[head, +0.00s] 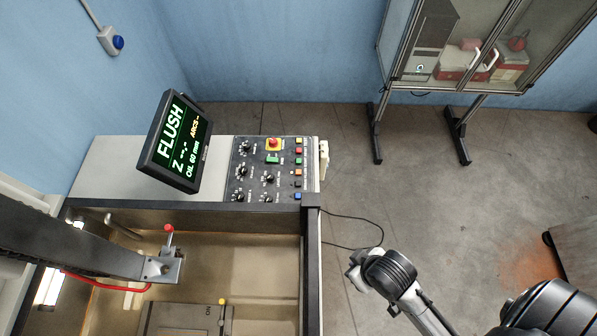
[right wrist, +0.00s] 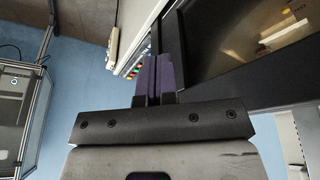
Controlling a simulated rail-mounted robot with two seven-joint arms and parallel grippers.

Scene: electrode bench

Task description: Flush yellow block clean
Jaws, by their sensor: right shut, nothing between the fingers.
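In the head view a small yellow-topped piece (head: 222,301) stands on a grey plate (head: 180,320) inside the tank (head: 255,262). I cannot tell whether it is the yellow block. A dark screen (head: 176,142) reads FLUSH. Below and right of it is the control panel (head: 256,170), with knobs, a green button (head: 272,160) and a column of coloured buttons (head: 298,170). My right gripper (head: 356,272) is outside the tank, right of its wall and over the floor. In the right wrist view its purple fingers (right wrist: 153,75) are shut and empty. My left gripper is not in view.
A dark beam (head: 70,245) with a red-knobbed lever (head: 168,232) and red hose reaches over the tank. A red stop button (head: 273,143) tops the panel. A framed glass cabinet (head: 470,60) stands at the back right. The floor between is clear except for a black cable (head: 372,225).

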